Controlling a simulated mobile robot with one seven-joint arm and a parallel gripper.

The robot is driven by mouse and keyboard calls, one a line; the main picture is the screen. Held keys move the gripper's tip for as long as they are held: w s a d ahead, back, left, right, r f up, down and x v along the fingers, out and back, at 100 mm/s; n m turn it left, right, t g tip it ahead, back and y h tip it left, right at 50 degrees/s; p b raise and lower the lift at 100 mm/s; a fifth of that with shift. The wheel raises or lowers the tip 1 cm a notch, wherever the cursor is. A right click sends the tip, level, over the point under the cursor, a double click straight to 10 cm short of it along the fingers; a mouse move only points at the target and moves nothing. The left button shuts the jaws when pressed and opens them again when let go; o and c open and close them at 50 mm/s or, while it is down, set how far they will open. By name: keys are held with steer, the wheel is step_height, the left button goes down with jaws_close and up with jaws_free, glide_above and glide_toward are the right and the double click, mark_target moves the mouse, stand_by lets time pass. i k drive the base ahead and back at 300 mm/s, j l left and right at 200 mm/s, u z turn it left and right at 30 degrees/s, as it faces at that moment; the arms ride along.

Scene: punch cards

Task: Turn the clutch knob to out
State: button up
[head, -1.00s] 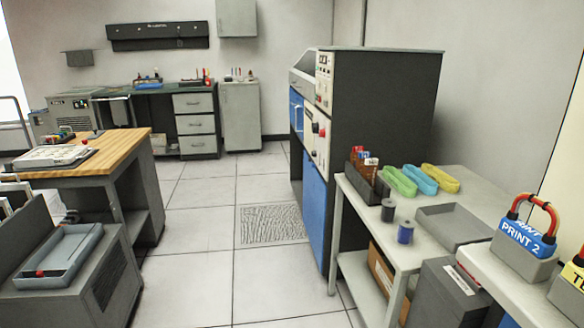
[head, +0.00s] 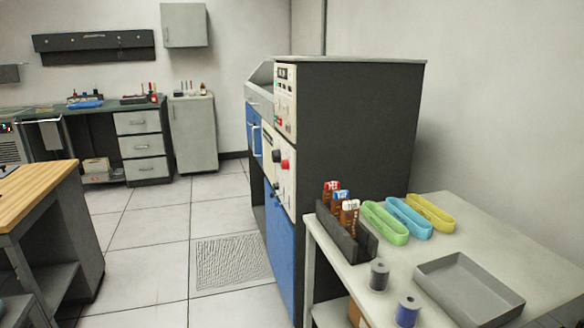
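A tall dark machine (head: 355,135) with blue doors stands in the middle of the head view, its narrow front panel (head: 284,180) seen at a steep angle. On the panel are a red knob (head: 285,164), a black knob (head: 276,156) just left of it, and another dark knob or handle lower down. I cannot tell which one is the clutch knob, and no label or setting can be read. My gripper is not in view.
A pale table (head: 455,230) at the right holds a bottle rack (head: 345,238), coloured trays, two spools and a grey tray (head: 470,287). A wood-topped bench (head: 35,192) stands at the left. Open tiled floor (head: 145,240) with a textured mat (head: 232,262) lies between.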

mark_target(285, 163)
steer(key=i+j+u, duration=0.1)
steer(key=i+j, duration=0.2)
steer(key=i, duration=0.2)
steer(key=i+j+u, duration=0.1)
steer(key=i+j, duration=0.2)
steer(key=i, duration=0.25)
steer(key=i+j, duration=0.25)
steer(key=i, duration=0.25)
steer(key=i+j+u, duration=0.15)
steer(key=i, duration=0.4)
steer(key=j, duration=0.05)
